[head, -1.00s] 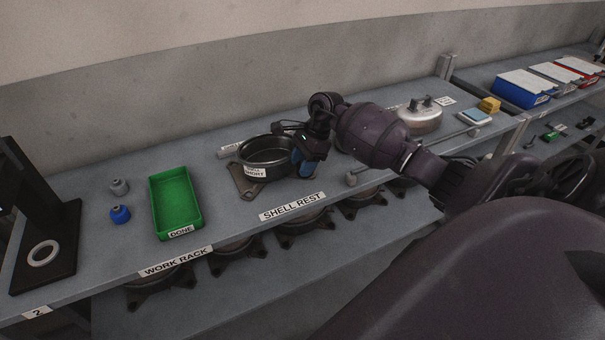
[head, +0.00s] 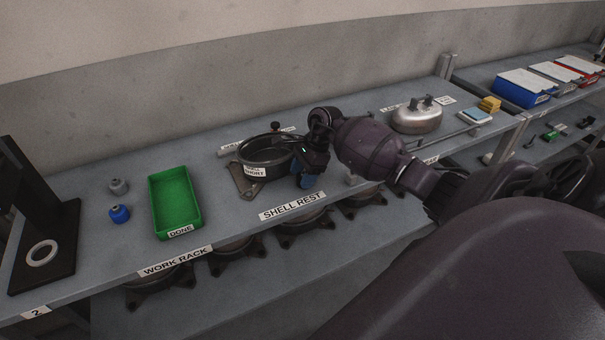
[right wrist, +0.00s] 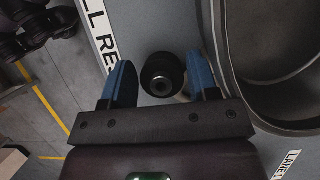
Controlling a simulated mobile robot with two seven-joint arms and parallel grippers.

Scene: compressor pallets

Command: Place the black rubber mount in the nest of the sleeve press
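The black rubber mount (right wrist: 162,73) shows in the right wrist view as a short dark cylinder seen end-on, between my two blue fingers. Narrow gaps seem to show on both sides of it. My right gripper (right wrist: 161,82) is open around it. In the head view my right gripper (head: 308,178) points down at the bench just right of the shell, and it hides the mount there. The sleeve press (head: 72,230) stands at the far left, with a pale ring (head: 42,253) on its dark base that looks like the nest. My left gripper is not in view.
A dark open shell (head: 265,170) stands close beside my right gripper. A green DONE tray (head: 175,205), a grey mount (head: 118,187) and a blue mount (head: 119,213) lie between shell and press. A silver lidded shell (head: 416,119) stands to the right.

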